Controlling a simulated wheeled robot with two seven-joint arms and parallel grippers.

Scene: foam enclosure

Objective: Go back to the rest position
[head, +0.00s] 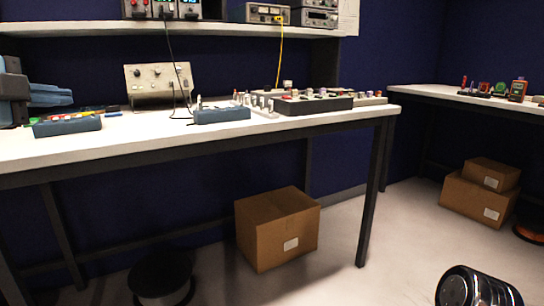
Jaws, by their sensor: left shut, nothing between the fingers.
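My left gripper (68,97) comes in at the left edge, above the left end of the white workbench (140,140). Its fingers are shut and empty, pointing right. Just below it in the picture, a blue bin (67,125) with coloured items behind it stands on the bench; I cannot tell how far apart they are. My right gripper is out of view; a dark rounded part at the bottom right looks like part of my right arm.
A control box (158,83), a second blue bin (222,115) and a black device (312,104) stand on the bench. A shelf (180,29) with instruments hangs above. Another bench (470,99) stands right.

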